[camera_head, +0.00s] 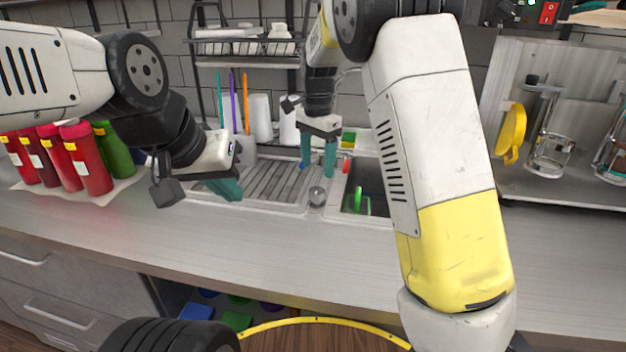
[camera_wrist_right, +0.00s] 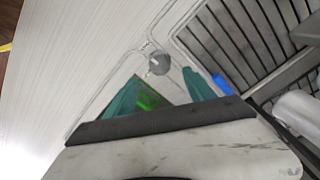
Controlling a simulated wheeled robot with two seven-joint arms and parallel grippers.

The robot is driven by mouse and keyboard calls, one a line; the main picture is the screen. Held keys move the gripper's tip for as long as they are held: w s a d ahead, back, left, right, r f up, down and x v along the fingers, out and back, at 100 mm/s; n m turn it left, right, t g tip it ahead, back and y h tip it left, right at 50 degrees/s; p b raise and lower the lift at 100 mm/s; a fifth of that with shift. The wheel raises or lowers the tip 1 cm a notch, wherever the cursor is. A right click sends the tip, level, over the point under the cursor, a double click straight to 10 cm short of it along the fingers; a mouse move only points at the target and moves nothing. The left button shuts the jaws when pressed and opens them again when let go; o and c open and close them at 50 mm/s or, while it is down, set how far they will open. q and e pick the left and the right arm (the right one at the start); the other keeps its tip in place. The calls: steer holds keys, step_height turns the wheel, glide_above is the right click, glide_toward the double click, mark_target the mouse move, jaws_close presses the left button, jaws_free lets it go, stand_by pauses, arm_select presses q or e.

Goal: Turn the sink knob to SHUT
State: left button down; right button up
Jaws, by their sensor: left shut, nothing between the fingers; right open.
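The sink (camera_head: 376,184) is a dark basin right of the ribbed drainboard. A round grey metal piece (camera_head: 317,196) sits on the sink's rim; it also shows in the right wrist view (camera_wrist_right: 159,64). I cannot tell whether it is the sink knob. Small red (camera_head: 346,164) and blue (camera_head: 301,166) pieces flank my right gripper (camera_head: 318,163). Its teal fingers point down, open and apart, behind the round piece; it also shows in the wrist view (camera_wrist_right: 160,95). Any SHUT marking is unreadable. My left gripper (camera_head: 228,189) is shut and empty over the drainboard's left front.
A green object (camera_head: 357,200) is in the basin. Several red bottles (camera_head: 87,160) stand at the left. A rack (camera_head: 245,48) hangs behind the drainboard (camera_head: 270,182). A metal-walled shelf with a yellow item (camera_head: 511,133) stands right. The front counter (camera_head: 270,240) is clear.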

mark_target(317, 190)
step_height(317, 190, down, 8)
steer(key=shift+r, duration=0.15)
stand_by(0.3)
steer(key=c, duration=1.4)
steer(key=shift+o, duration=0.2)
